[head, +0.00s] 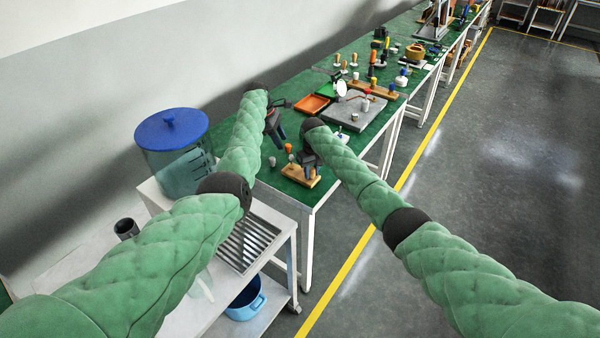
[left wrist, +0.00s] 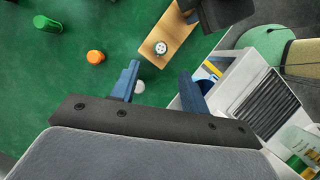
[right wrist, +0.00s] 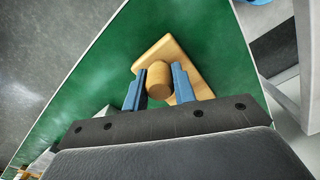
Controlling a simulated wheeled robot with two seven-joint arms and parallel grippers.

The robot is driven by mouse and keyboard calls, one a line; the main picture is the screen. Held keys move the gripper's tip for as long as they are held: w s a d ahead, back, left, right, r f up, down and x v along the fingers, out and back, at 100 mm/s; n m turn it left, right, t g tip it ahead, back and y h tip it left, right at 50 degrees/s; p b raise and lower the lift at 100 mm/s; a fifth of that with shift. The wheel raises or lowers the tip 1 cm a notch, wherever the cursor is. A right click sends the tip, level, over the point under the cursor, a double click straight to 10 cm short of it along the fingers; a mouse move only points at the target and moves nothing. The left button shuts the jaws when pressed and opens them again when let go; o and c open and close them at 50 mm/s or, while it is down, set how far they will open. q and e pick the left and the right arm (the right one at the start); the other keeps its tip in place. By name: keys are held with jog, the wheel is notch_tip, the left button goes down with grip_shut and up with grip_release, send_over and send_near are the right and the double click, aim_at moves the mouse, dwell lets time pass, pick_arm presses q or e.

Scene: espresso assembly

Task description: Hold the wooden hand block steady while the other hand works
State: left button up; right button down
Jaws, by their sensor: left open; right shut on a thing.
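The wooden hand block (head: 292,178) lies on the near end of the green table. It has a flat light-wood base and an upright round wooden post (right wrist: 158,82). My right gripper (head: 311,172) is shut on the post, with its blue fingers on either side in the right wrist view (right wrist: 155,88). In the left wrist view, the block (left wrist: 172,38) carries a small round metal part with dark spots (left wrist: 160,48). My left gripper (head: 279,133) is open and empty above the table, left of the block in the head view. A small white knob (left wrist: 139,87) shows beyond its fingers (left wrist: 160,80).
An orange-capped piece (left wrist: 95,57) and a green cylinder (left wrist: 47,24) stand on the table near the block. Farther along are a grey plate (head: 362,112), an orange tray (head: 311,105) and several tools. A white cart (head: 222,312) and blue-lidded bin (head: 171,128) stand left.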

aim_at(290, 155)
pick_arm(q)
jog(key=shift+v, duration=1.4)
jog(key=shift+c, duration=0.7)
jog(key=s+a+f+y, duration=0.1)
jog(key=s+a+f, duration=0.2)
jog(key=f, duration=0.5)
jog(key=w+d+r+n+t+h, duration=0.1)
jog(key=d+r+n+t, duration=0.1)
jog(key=d+r+n, duration=0.25)
jog(key=shift+m, duration=0.25)
jog(key=shift+x, duration=4.6)
jog(key=shift+d, duration=0.1)
